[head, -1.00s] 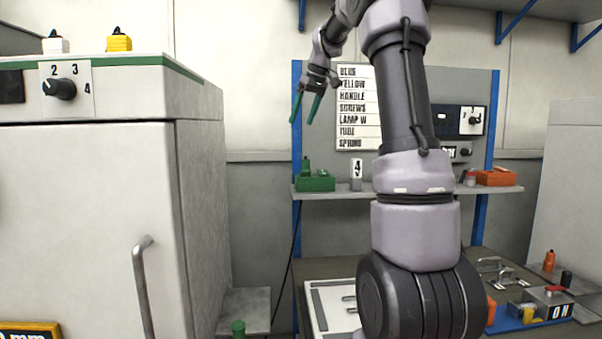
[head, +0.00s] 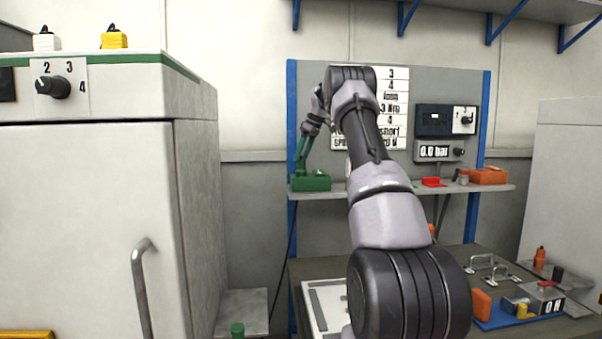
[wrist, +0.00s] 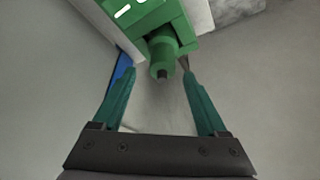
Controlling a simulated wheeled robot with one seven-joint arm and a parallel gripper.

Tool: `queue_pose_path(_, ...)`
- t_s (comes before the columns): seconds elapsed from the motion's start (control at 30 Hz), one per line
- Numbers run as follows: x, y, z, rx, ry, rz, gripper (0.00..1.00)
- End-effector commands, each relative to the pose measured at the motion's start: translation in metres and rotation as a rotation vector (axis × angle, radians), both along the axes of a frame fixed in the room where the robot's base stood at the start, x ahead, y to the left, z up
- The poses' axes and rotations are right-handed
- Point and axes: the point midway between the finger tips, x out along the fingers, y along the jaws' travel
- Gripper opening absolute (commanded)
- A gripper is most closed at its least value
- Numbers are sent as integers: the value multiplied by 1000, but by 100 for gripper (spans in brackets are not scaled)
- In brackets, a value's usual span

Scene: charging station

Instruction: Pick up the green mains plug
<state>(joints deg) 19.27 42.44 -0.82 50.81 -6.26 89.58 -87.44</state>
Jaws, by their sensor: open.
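The green mains plug (wrist: 162,52) shows in the wrist view as a green cylinder with a dark tip, lying between and a little beyond my two fingertips. It is at the green block (wrist: 140,14), which has white marks on top. In the head view the green block (head: 311,182) sits at the left end of the wall shelf, and my gripper (head: 300,164) is right above its left part, covering the plug there. My gripper (wrist: 158,72) is open, with one teal finger on each side of the plug. I cannot tell whether a finger touches it.
The shelf (head: 400,190) also carries a red piece (head: 434,182) and an orange box (head: 488,175) to the right. A pegboard with label strips (head: 398,105) stands behind. A white cabinet (head: 90,220) fills the left. The bench below holds a blue tray (head: 500,318).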

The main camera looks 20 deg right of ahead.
Motion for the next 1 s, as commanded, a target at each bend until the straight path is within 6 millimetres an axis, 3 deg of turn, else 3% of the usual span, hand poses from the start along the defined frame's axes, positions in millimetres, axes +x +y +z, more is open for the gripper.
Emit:
queue_pose_path(0.4, 11, 12, -48, 0, 2, -1, 76)
queue_pose_path(0.7, 13, 13, -52, 0, 0, -1, 76)
queue_pose_path(0.77, 13, 12, -52, 0, 0, -1, 56)
queue_pose_path(0.9, 13, 12, -52, 0, 0, -1, 3)
queue_pose_path(1.0, 13, 12, -52, 0, 0, -1, 0)
